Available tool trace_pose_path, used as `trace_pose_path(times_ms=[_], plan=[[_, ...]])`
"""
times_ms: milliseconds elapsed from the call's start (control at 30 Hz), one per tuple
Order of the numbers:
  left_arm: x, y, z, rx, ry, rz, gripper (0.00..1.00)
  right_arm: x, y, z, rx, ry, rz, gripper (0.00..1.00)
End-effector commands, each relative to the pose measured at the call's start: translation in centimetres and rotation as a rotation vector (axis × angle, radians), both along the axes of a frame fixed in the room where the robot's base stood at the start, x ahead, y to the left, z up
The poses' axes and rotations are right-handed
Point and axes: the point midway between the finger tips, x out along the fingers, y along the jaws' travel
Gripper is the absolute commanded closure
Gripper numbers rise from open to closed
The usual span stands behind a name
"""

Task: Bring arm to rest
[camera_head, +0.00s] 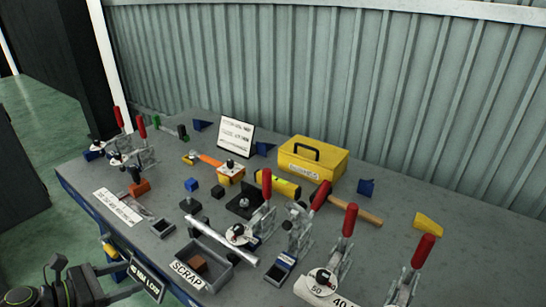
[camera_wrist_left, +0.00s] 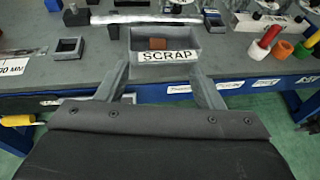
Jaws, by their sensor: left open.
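My left gripper (camera_head: 125,279) is at the lower left of the head view, in front of the bench's front edge. Its two fingers are spread apart and point toward the bench. In the left wrist view my left gripper (camera_wrist_left: 160,80) shows its fingers wide open with nothing between them. Beyond the fingertips stands the grey scrap bin (camera_wrist_left: 187,42) on the bench, with a brown block (camera_wrist_left: 157,44) inside. The scrap bin also shows in the head view (camera_head: 222,275). My right gripper is not in view.
The grey bench (camera_head: 100,180) carries several red-handled toggle clamps (camera_head: 350,220), a yellow toolbox (camera_head: 313,165), a hammer (camera_head: 358,209), a silver bar (camera_head: 221,240) and small blocks. A corrugated wall (camera_head: 400,90) stands behind. Green floor (camera_head: 30,240) is open at left.

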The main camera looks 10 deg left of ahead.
Motion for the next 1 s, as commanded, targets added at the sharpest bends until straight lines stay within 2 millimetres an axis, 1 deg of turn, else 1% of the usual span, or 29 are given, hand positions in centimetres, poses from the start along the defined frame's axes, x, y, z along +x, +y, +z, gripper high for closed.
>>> trace_pose_path(times_ms=[67, 167, 267, 300, 367, 400, 467, 500, 567, 600, 667, 700, 767, 800, 867, 900, 967, 1000], plan=[[0.0, 0.5, -0.5, 0.027, -0.009, 0.005, 0.39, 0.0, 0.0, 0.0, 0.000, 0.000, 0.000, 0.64], [0.0, 2.1, -2.4, 0.136, -0.039, 0.010, 0.39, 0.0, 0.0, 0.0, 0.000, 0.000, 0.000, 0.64], [-0.4, 4.6, -5.7, 0.323, -0.074, 0.008, 0.39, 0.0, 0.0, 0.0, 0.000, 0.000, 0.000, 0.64], [-0.7, 5.6, -7.3, 0.412, -0.083, 0.002, 0.39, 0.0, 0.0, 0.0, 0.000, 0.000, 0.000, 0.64], [-1.3, 7.2, -9.8, 0.547, -0.090, -0.015, 0.39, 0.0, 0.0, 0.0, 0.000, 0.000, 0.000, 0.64], [-1.8, 8.1, -11.5, 0.633, -0.088, -0.030, 0.39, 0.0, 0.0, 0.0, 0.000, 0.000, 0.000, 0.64], [-2.7, 9.2, -14.1, 0.762, -0.080, -0.061, 0.39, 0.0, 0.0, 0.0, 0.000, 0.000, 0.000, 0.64], [-3.5, 9.9, -15.9, 0.845, -0.071, -0.088, 0.39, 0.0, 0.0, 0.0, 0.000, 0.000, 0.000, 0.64], [-4.6, 10.7, -18.5, 0.964, -0.050, -0.138, 0.39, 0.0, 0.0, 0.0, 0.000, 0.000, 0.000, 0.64], [-5.5, 11.0, -20.3, 1.039, -0.035, -0.177, 0.39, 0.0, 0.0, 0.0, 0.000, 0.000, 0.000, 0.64], [-6.9, 11.4, -23.0, 1.146, -0.009, -0.246, 0.39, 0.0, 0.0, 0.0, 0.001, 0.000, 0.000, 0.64], [-7.9, 11.4, -24.8, 1.214, 0.010, -0.299, 0.39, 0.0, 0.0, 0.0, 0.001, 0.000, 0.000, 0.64], [-9.5, 11.3, -27.4, 1.307, 0.039, -0.387, 0.39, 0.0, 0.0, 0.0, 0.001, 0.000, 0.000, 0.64], [-10.6, 11.1, -29.1, 1.365, 0.056, -0.452, 0.39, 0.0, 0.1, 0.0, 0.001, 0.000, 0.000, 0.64], [-12.3, 10.4, -31.7, 1.443, 0.081, -0.561, 0.39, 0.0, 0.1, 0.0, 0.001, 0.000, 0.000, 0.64], [-13.5, 9.8, -33.3, 1.490, 0.093, -0.638, 0.39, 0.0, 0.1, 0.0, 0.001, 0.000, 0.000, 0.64], [-15.3, 8.7, -35.7, 1.551, 0.108, -0.766, 0.39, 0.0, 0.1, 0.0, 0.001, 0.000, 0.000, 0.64], [-16.5, 7.8, -37.3, 1.585, 0.113, -0.855, 0.39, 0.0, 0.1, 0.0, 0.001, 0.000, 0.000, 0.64]])
